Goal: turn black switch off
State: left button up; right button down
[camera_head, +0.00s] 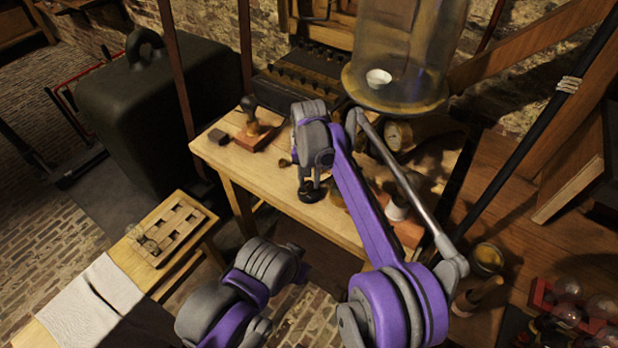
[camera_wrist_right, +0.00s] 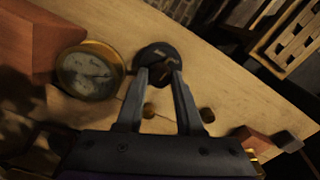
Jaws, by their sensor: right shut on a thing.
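The black switch (camera_head: 313,195) is a round dark base with a small knob, on the light wooden table (camera_head: 222,150). It also shows in the right wrist view (camera_wrist_right: 151,50), at the fingertips. My right gripper (camera_head: 309,181) reaches down onto it from above. In the wrist view its two fingers (camera_wrist_right: 160,74) stand on either side of the switch's knob and are shut on it. The knob's exact angle is hard to read. Part of my left arm shows at the lower middle, but its gripper is not visible.
A brass-rimmed gauge (camera_wrist_right: 90,70) sits beside the switch. A glass bell jar (camera_head: 405,45) stands at the back right. A wooden block with a dark-knobbed device (camera_head: 253,135) is on the table's left. A low bench (camera_head: 150,285) holds a white cloth (camera_head: 88,305).

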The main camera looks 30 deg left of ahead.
aim_at(309, 183)
jog(key=n, duration=0.5)
jog(key=shift+n+p, duration=0.3)
jog(key=shift+p, duration=0.1)
jog(key=n, duration=0.4)
jog(key=shift+n, duration=0.6)
jog(key=c, duration=0.5)
grip_release()
jog(key=shift+c, duration=0.2)
jog(key=shift+r, duration=0.1)
notch_tip(309, 183, up, 11)
jog(key=p, duration=0.1)
